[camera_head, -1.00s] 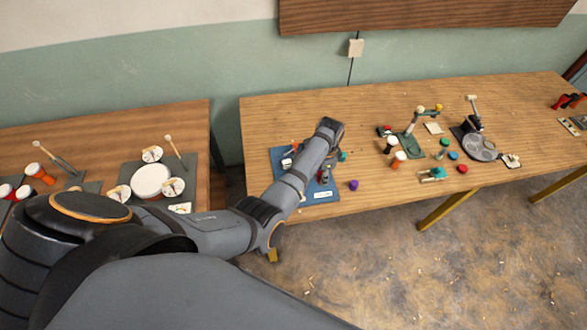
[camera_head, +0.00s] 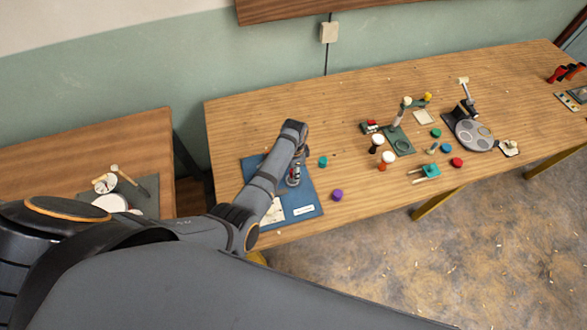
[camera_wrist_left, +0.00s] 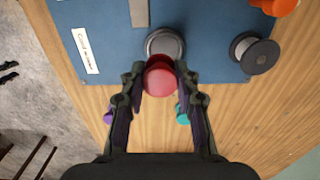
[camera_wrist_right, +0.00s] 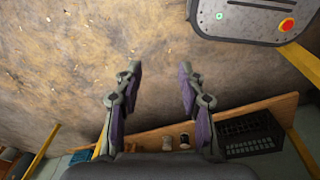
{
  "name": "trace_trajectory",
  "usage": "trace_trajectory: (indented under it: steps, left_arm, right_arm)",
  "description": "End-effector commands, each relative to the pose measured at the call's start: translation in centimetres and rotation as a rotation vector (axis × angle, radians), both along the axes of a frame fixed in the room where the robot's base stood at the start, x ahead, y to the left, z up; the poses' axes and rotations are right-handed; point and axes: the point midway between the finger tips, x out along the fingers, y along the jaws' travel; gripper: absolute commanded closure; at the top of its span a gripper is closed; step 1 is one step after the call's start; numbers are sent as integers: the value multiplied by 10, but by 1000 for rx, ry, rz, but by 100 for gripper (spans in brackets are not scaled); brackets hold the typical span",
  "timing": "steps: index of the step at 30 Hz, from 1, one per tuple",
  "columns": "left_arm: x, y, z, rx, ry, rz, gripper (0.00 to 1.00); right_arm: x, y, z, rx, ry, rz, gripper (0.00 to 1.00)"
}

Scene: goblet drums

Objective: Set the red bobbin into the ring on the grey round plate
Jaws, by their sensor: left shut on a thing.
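The red bobbin (camera_wrist_left: 160,80) is between the fingers of my left gripper (camera_wrist_left: 161,72), which is shut on it. A grey round piece (camera_wrist_left: 166,42) is just beyond the bobbin on the blue mat (camera_wrist_left: 205,25). The bobbin partly covers it, and I cannot tell if they touch. In the head view, my left gripper (camera_head: 293,178) is over the blue mat (camera_head: 300,190), mostly hidden by my arm. A grey round plate with lighter circles (camera_head: 474,135) is farther right on the table. My right gripper (camera_wrist_right: 158,80) is open and empty above the floor.
A dark-faced spool (camera_wrist_left: 255,53) and an orange piece (camera_wrist_left: 276,6) are beside the grey piece. A purple piece (camera_head: 337,195) and a teal piece (camera_head: 323,161) stand near the mat. Several small parts and stands occupy the table's right half. Bare wood (camera_head: 350,130) lies between.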

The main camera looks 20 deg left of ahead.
Motion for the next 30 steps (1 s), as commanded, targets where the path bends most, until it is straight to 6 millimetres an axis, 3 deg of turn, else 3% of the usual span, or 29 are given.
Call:
trace_trajectory:
  steps: [5, 9, 13, 19, 23, 27, 28, 30]
  left_arm:
    - [0, 1, -4, 1, 1, -1, 85]
    - [-2, 0, -29, 0, 3, -5, 85]
    - [-4, 0, -44, 0, 1, -8, 85]
    - [-4, 0, -39, 0, 1, -9, 85]
    - [-4, 0, -42, 0, 1, -9, 85]
    - [-4, 0, -46, 0, 1, -8, 85]
    - [-4, 0, -46, 0, 1, -8, 68]
    - [-4, 0, -46, 1, 1, -8, 58]
  right_arm:
    - [-27, -15, -6, -18, 40, 4, 60]
    - [-40, -13, -32, -16, 57, 3, 60]
    - [-31, -3, -48, -4, 43, 1, 60]
    - [3, 5, -40, 7, -9, -2, 60]
    - [0, 2, -42, 2, -3, -1, 60]
    - [-20, 0, -45, -1, 26, 0, 60]
    - [-24, -1, -45, -1, 32, 0, 60]
    - [-28, -1, -45, -1, 40, 0, 60]
